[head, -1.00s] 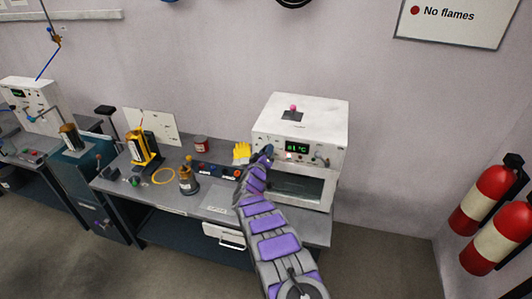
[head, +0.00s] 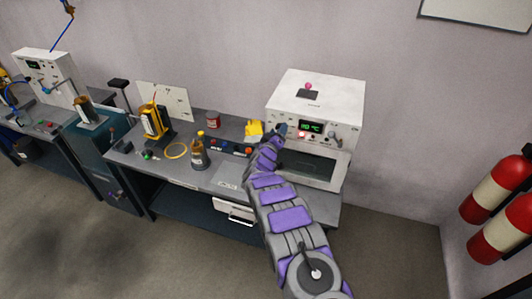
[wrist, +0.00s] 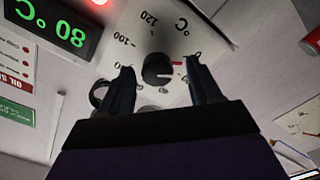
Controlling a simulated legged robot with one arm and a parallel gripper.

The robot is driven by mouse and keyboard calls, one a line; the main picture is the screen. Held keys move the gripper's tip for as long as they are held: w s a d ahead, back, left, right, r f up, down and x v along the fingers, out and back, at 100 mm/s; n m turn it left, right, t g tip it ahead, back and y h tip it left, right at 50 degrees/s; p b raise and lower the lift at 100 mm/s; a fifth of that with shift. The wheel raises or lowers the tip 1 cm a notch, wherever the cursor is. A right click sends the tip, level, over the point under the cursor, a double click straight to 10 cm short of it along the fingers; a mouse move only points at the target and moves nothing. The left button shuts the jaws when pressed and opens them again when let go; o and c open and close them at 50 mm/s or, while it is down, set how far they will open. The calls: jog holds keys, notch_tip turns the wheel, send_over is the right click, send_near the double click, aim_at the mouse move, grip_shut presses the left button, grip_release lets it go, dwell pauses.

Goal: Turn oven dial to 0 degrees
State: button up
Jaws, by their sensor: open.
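The white oven (head: 318,92) stands at the right end of the bench. Its green display (head: 310,127) reads about 80 °C, and the wrist view shows 80 °C upside down on the display (wrist: 50,28). The dark round dial (wrist: 157,70) has a light and red mark on its right side in the wrist view, with a scale including 100 and 120 around it. My gripper (wrist: 159,68) is open, its fingers on either side of the dial; contact cannot be told. In the head view my gripper (head: 278,133) is at the oven's front and hides the dial.
A red light (head: 301,135) glows below the display. Fire extinguishers (head: 497,186) hang at the right. The floor in front is clear.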

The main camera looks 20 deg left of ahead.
jog(key=s, duration=1.6)
jog(key=shift+a+f, duration=0.15)
jog(key=shift+a, duration=0.05)
jog(key=shift+s, duration=0.15)
